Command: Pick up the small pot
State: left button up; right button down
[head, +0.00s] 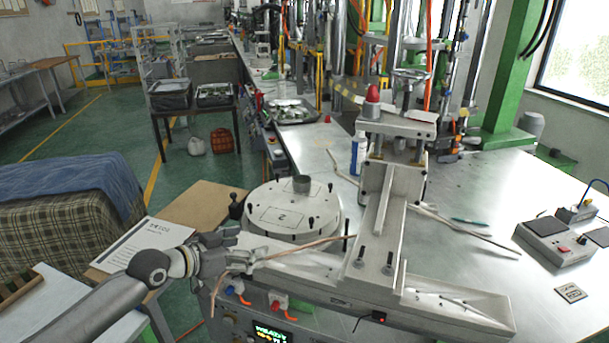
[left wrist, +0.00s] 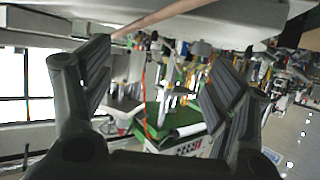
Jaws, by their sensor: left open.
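A small grey pot (head: 302,184) stands upright on top of a round white mould (head: 330,220) marked with a 2, in the head view. My left gripper (head: 248,256) is in front of and below the mould, to the left of the pot and apart from it. In the left wrist view my left gripper (left wrist: 160,78) shows its two dark ridged pads wide apart, with nothing held between them. I cannot make out the pot in the left wrist view. My right gripper is in neither view.
A metal press frame (head: 385,205) stands right of the mould. A thin brown hose (head: 300,248) passes close by my left gripper. A blue-and-white bottle (head: 358,155) stands behind. A control box (head: 555,243) sits at the right; the metal table is mostly clear between.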

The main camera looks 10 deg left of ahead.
aim_at(302, 184)
jog(key=i, duration=0.95)
